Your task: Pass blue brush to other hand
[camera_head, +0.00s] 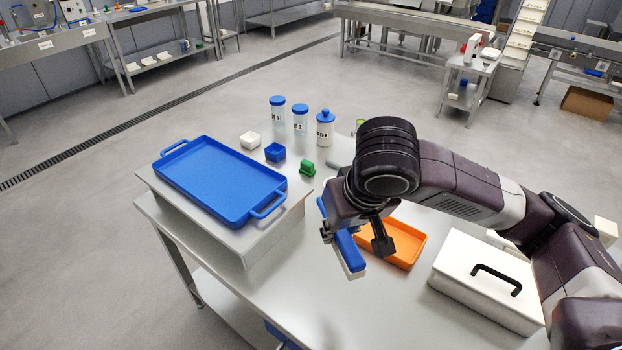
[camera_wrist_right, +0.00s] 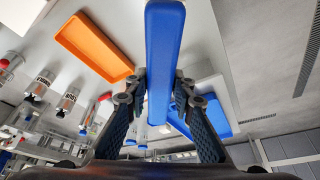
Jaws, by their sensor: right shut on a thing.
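The blue brush (camera_head: 346,247) is in my right gripper (camera_head: 355,238), above the table in the head view. In the right wrist view the brush (camera_wrist_right: 163,50) runs lengthwise between the two fingers of the right gripper (camera_wrist_right: 157,95), which are shut on it. Its lower end in the head view shows a pale edge. Part of the brush is hidden behind the gripper in the head view. My left gripper is in neither view.
A blue tray (camera_head: 220,178) lies on a raised stand at the left. An orange tray (camera_head: 408,243) lies just right of the gripper, near a white box with a black handle (camera_head: 487,280). Lidded bottles (camera_head: 300,118) stand at the back. The table's front (camera_head: 300,300) is clear.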

